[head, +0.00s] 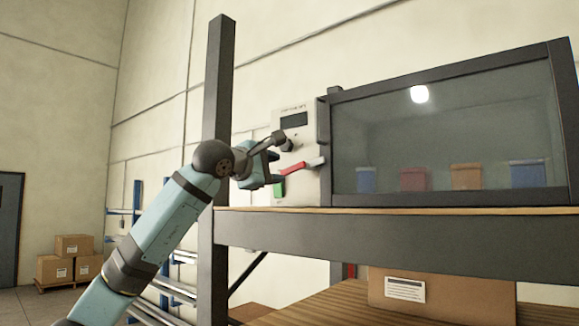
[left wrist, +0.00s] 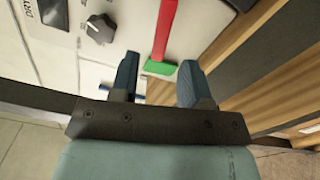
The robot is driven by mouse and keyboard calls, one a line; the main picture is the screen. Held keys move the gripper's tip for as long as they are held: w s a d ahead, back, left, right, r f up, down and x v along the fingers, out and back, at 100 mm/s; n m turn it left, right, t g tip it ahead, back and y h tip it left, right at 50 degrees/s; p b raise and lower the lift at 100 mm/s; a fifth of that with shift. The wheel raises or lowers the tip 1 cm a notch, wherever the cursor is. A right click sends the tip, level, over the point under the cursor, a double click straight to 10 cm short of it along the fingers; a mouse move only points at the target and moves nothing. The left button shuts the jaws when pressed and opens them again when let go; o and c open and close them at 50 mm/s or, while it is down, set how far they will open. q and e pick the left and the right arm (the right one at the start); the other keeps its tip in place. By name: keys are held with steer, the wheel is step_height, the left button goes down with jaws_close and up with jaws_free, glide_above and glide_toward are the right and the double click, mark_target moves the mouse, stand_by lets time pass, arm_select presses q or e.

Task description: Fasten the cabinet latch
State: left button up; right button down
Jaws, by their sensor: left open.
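The cabinet (head: 450,130) has a dark-framed glass door; I cannot tell whether it is fully shut. On the pale panel to its left is the latch, a red lever (head: 291,168) with a grey part at its right end, slanting slightly down to the left. A green mark (head: 279,187) is below it. My left gripper (head: 275,168) is open at the lever's left end. In the left wrist view, the red lever (left wrist: 165,32) points towards the green mark (left wrist: 159,67), which shows between the open fingers (left wrist: 159,62). Contact cannot be made out. My right gripper is not in view.
A dark knob (left wrist: 100,28) and a small display (head: 294,119) are on the panel near the lever. A dark post (head: 217,90) stands close behind my left arm. The cabinet rests on a bench (head: 400,240) with a cardboard box (head: 450,297) below.

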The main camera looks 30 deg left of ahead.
mark_target(287, 170)
arm_select(q)
steer(key=w, duration=0.2)
steer(key=w+p, duration=0.1)
steer(key=w, duration=0.1)
steer(key=shift+w+d+r, duration=0.1)
steer(key=shift+w+d, duration=0.1)
steer(key=shift+w, duration=0.1)
steer(key=shift+w+d, duration=0.1)
steer(key=shift+w, duration=0.65)
steer(key=shift+c, duration=0.4)
steer(key=c, duration=0.7)
steer(key=shift+p, duration=0.35)
jaws_close()
